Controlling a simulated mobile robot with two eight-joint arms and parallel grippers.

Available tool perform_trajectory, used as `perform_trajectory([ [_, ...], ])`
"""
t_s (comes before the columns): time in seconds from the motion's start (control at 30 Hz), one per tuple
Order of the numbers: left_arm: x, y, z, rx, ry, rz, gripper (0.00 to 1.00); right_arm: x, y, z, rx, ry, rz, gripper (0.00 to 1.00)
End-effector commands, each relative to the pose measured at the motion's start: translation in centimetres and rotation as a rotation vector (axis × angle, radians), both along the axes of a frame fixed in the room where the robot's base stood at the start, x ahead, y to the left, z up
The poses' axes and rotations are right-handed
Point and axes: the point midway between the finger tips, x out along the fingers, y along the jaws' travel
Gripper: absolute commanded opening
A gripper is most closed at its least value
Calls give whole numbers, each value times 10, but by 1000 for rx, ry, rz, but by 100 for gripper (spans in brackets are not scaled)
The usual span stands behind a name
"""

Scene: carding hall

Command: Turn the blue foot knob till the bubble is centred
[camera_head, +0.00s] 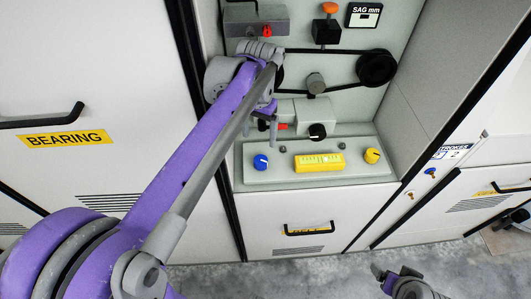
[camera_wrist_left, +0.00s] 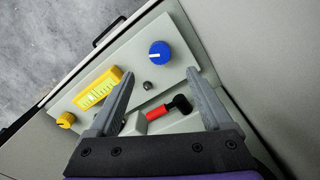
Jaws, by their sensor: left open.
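The blue foot knob (camera_head: 261,162) with a white pointer line stands on the left of the grey-green panel (camera_head: 345,172). In the left wrist view the blue knob (camera_wrist_left: 160,54) lies beyond and between my fingertips, not touched. The yellow level (camera_head: 320,161) sits right of it; it also shows in the left wrist view (camera_wrist_left: 97,89). Its vial has graduation marks, but the bubble is too small to place. My left gripper (camera_head: 268,124) is open and empty above the panel; its spread fingers show in the left wrist view (camera_wrist_left: 158,78). My right gripper (camera_head: 394,276) is partly seen at the bottom.
A yellow knob (camera_head: 372,156) is at the panel's right end. A red part (camera_wrist_left: 159,113) and black knob (camera_wrist_left: 182,103) sit close between my left fingers. Belts and pulleys (camera_head: 377,67) are behind. A cabinet wall (camera_wrist_left: 245,60) stands close right in the wrist view.

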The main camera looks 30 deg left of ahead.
Motion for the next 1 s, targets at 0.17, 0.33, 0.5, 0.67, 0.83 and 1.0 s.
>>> perform_trajectory([
  [0.17, 3, 2, -8, -2, 10, 0, 84, 0, 0, 0, 0, 0, 0, 85],
  [0.33, 3, 1, -37, -1, 10, 0, 84, -1, 0, -3, 0, 2, 0, 85],
  [0.5, 3, 1, -70, -1, 9, 0, 84, -2, 0, -6, 0, 4, 0, 85],
  [0.67, 3, 1, -93, -1, 8, 0, 84, -2, 0, -8, 0, 5, 0, 85],
  [0.83, 3, 1, -105, -1, 8, 0, 84, -3, 0, -9, 0, 6, 0, 85],
  [1.0, 3, 1, -107, -1, 7, 0, 84, -3, 0, -9, 0, 6, 0, 85],
])
